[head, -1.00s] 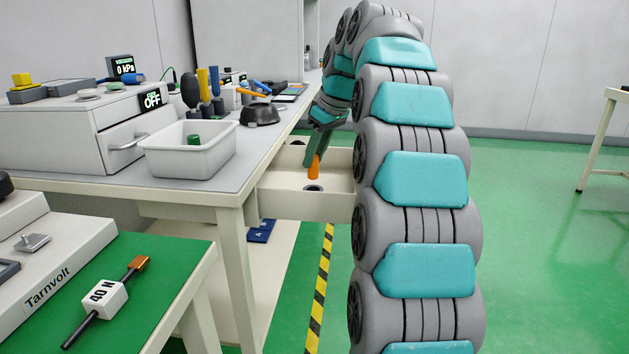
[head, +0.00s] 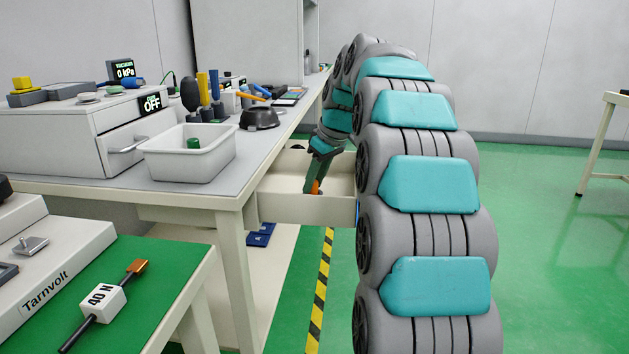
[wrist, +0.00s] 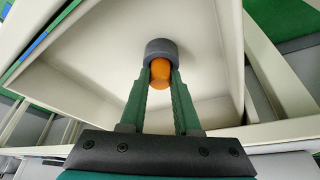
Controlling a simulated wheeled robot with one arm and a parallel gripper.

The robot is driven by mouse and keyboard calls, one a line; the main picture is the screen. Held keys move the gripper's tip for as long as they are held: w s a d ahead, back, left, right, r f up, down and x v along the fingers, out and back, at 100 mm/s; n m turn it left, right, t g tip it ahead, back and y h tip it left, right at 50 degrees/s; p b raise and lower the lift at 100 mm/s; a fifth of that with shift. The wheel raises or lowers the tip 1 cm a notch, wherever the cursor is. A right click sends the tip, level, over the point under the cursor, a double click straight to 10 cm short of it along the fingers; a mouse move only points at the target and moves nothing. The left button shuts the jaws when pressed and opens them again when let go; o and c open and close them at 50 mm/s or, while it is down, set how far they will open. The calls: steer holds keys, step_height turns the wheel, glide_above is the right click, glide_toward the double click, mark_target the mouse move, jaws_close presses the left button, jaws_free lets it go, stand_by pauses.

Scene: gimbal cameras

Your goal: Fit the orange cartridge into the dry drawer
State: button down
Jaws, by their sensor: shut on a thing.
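The orange cartridge (wrist: 160,74) is between the fingers of my gripper (wrist: 161,70), which is shut on it. Its far end is at the mouth of a dark grey round socket (wrist: 160,46) in the pale open drawer (wrist: 215,70). The cartridge looks partly inside the socket; how deep I cannot tell. In the head view, my gripper (head: 312,186) points down into the drawer (head: 300,210), which is pulled out under the bench. Only a bit of the orange cartridge (head: 315,187) shows above the front wall, which hides the socket.
The bench (head: 228,195) stands left of the drawer, with a white bin (head: 188,160), a black dish (head: 260,117) and a cabinet (head: 70,140) on it. A green-topped table (head: 160,260) is at the front left.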

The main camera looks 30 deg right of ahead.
steer(key=shift+f, duration=0.15)
steer(key=c, duration=0.6)
jaws_free()
steer(key=p+v, duration=0.1)
steer(key=v, duration=1.1)
steer(key=s+a+f+m+g, duration=0.2)
steer(key=s+a+f+g, duration=0.1)
steer(key=s+a+f, duration=1.05)
steer(key=s+a+f+g, duration=0.1)
steer(key=s+a+f, duration=0.1)
steer(key=s+f, duration=0.3)
steer(key=s+a+f+m+g+h, duration=0.1)
steer(key=s+f, duration=0.4)
steer(key=s, duration=0.5)
steer(key=s+a+f+m+g, duration=0.1)
steer(key=s+a+f, duration=0.2)
steer(key=s+f, duration=0.2)
steer(key=shift+s+f+h, duration=0.1)
steer(key=shift+s+h, duration=0.3)
steer(key=shift+s, duration=1)
